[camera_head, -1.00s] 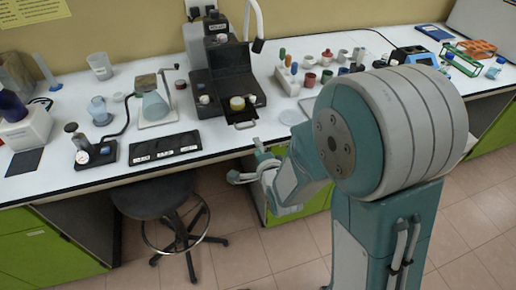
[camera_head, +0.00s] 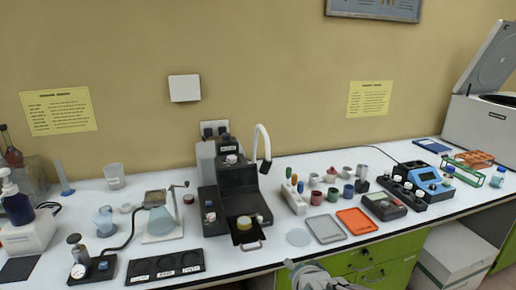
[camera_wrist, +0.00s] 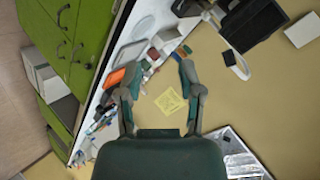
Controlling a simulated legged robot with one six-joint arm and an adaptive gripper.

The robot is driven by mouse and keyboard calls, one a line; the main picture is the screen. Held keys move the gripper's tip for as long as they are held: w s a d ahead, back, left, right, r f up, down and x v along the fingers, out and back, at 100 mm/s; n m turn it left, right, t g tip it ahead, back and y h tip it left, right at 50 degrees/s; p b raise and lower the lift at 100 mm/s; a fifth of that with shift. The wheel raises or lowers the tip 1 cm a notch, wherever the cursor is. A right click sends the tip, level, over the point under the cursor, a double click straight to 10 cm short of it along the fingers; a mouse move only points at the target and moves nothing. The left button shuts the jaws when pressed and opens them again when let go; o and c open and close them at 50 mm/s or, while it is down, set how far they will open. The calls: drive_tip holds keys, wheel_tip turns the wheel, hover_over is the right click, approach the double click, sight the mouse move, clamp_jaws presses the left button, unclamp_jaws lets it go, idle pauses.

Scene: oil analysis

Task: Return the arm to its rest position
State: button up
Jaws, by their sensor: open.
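My gripper (camera_wrist: 158,72) shows in the wrist view with its two fingers spread apart and nothing between them. It faces the wall and bench, which appear turned sideways. In the head view only a small grey part of my arm (camera_head: 315,277) shows at the bottom edge, in front of the bench; the rest of the arm is out of frame. The black instrument (camera_head: 238,185) stands on the bench with a yellow-topped cup (camera_head: 244,222) on its front tray.
The white bench (camera_head: 285,255) carries a flask stand (camera_head: 160,222), a black three-place plate (camera_head: 165,267), grey (camera_head: 325,229) and orange (camera_head: 357,221) trays, and several small jars. A centrifuge (camera_head: 485,115) stands at right. Green drawers (camera_head: 365,262) are below.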

drive_tip(key=s+d+r+n+g+h, duration=0.1)
drive_tip(key=s+d+r+n+g, duration=0.1)
drive_tip(key=s, duration=0.7)
drive_tip(key=s+d+r+n+g, duration=0.3)
drive_tip(key=s+n, duration=0.3)
drive_tip(key=s, duration=0.3)
drive_tip(key=shift+s+d+r+h, duration=0.3)
drive_tip(key=shift+d+r+h, duration=0.1)
drive_tip(key=shift+d+r, duration=0.5)
idle(0.5)
